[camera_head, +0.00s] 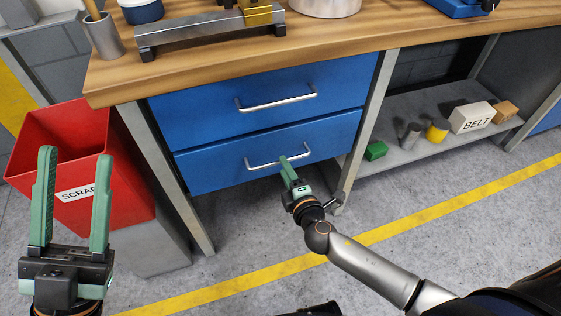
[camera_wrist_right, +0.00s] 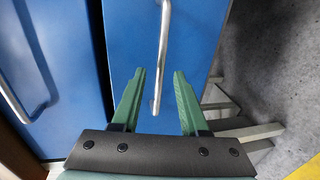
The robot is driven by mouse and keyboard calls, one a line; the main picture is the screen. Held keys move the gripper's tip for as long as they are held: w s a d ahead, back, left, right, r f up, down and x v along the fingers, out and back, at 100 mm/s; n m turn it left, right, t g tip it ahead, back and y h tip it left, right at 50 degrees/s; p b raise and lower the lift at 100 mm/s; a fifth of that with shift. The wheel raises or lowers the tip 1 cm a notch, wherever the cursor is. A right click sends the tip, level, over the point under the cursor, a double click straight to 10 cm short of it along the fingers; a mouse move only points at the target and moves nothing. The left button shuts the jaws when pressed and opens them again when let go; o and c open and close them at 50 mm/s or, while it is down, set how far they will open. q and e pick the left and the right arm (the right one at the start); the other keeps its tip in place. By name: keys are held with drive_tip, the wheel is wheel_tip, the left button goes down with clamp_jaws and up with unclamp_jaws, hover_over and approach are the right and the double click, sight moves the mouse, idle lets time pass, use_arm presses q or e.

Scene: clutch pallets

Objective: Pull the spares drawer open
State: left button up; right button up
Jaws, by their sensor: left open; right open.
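Two blue drawers sit under the bench, an upper drawer (camera_head: 215,95) and a lower drawer (camera_head: 215,172). Both look shut, and no label shows which is the spares drawer. Each has a silver bar handle: the upper handle (camera_head: 277,103) and the lower handle (camera_head: 262,163). My right gripper (camera_head: 288,163) is open at the right part of the lower handle. In the right wrist view the lower handle (camera_wrist_right: 162,45) runs between the open fingertips; contact cannot be told. My left gripper (camera_head: 75,190) is open and empty, in front of the red scrap bin.
The red bin (camera_head: 110,190) marked SCRAP stands left of the drawers. Bench legs (camera_head: 165,165) flank them. A low shelf (camera_head: 410,150) at right holds a green block, cylinders and a BELT box. The floor in front is clear.

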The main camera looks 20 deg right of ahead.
drive_tip(key=shift+b+x, duration=0.3)
drive_tip(key=shift+x, duration=1.8)
clamp_jaws()
